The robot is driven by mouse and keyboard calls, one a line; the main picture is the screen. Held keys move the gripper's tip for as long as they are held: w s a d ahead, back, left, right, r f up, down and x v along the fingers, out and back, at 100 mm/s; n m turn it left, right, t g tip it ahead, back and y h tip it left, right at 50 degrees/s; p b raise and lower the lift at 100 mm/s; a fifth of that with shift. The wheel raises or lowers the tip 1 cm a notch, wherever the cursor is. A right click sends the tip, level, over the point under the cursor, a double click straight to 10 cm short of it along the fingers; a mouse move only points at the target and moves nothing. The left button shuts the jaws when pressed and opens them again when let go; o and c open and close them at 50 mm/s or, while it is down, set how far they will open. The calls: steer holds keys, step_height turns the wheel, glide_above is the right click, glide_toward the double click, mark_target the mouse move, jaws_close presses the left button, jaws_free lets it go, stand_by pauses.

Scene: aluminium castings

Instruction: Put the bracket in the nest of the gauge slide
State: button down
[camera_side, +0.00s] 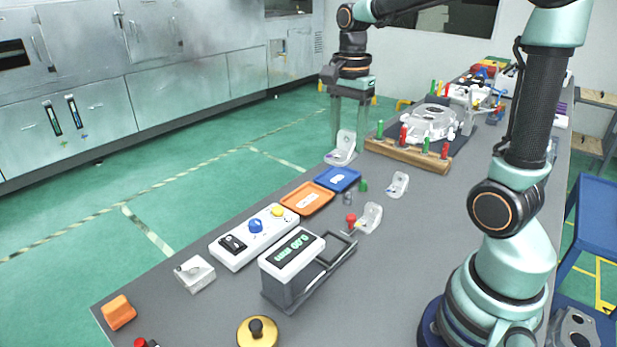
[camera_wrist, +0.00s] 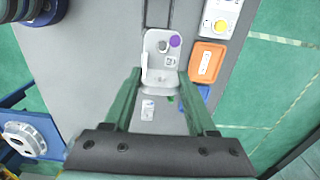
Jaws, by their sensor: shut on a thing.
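My gripper (camera_side: 349,143) is shut on a pale metal bracket (camera_side: 343,152), held between its two green fingers near the table's far left edge. In the wrist view the bracket (camera_wrist: 160,62) has an upright plate with a hole, a purple dot and a broader foot near the fingertips. The gauge (camera_side: 292,257) is a grey block with a lit display, well nearer the side camera. A dark, square-framed slide (camera_side: 338,246) lies at its right; it looks empty. A red-knobbed part (camera_side: 351,220) stands just behind it, beside another pale bracket (camera_side: 370,217).
Another pale bracket (camera_side: 398,184) lies mid-table. An orange tray (camera_side: 307,199), a blue tray (camera_side: 338,179) and a white button box (camera_side: 254,236) line the left edge. A wooden fixture with coloured pins (camera_side: 408,153) stands behind. My base occupies the right side.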

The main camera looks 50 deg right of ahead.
steer(key=a, duration=0.2)
steer(key=s+a, duration=0.1)
steer(key=shift+a, duration=0.4)
steer(key=shift+s+a+f, duration=0.1)
steer(key=shift+s+a, duration=0.1)
steer(key=shift+a, duration=0.1)
glide_toward(334, 243)
step_height(334, 243, down, 5)
steer(key=shift+f, duration=0.1)
steer(key=shift+c, duration=1)
jaws_free()
steer(key=shift+f, duration=0.1)
